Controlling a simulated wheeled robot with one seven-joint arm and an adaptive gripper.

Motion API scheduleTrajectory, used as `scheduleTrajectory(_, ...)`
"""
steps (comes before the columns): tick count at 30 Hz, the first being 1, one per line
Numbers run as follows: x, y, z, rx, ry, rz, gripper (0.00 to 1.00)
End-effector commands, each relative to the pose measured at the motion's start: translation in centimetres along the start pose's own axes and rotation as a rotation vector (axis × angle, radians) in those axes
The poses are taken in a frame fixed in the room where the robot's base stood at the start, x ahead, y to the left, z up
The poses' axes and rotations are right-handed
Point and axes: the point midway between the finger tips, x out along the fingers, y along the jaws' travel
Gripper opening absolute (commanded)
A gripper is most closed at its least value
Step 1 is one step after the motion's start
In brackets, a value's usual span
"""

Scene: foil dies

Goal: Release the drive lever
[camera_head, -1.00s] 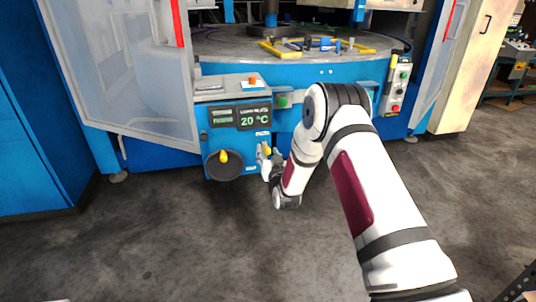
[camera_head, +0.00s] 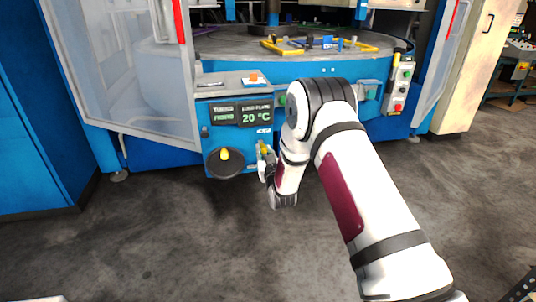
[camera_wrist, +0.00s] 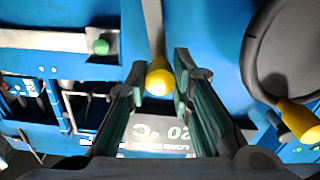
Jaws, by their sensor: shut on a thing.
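The drive lever, a grey shaft with a yellow ball knob (camera_wrist: 158,82), is on the blue machine front. In the wrist view the knob lies between my two fingers. In the head view the lever's knob (camera_head: 264,149) is just right of the black handwheel, and my arm hides part of the area beside it. My gripper (camera_wrist: 159,66) is shut on the lever at its knob end. In the head view my gripper (camera_head: 266,166) is small and partly hidden by my own wrist.
The black handwheel (camera_head: 226,167) with a yellow handle is close at the lever's left. A display panel (camera_head: 241,114) reading 20 °C is above. A hinged clear door (camera_head: 128,75) stands open at the left. The grey floor (camera_head: 180,245) in front is clear.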

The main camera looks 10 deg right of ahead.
Motion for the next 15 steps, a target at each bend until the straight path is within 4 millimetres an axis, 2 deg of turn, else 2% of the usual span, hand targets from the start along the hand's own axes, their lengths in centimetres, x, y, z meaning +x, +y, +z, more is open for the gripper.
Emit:
scheduleTrajectory(3, 0.0, -1.3, 0.4, -0.1, 0.001, -0.008, 0.0)
scheduleTrajectory(15, 0.0, -3.3, 1.3, -0.399, 0.0, -0.007, 0.0)
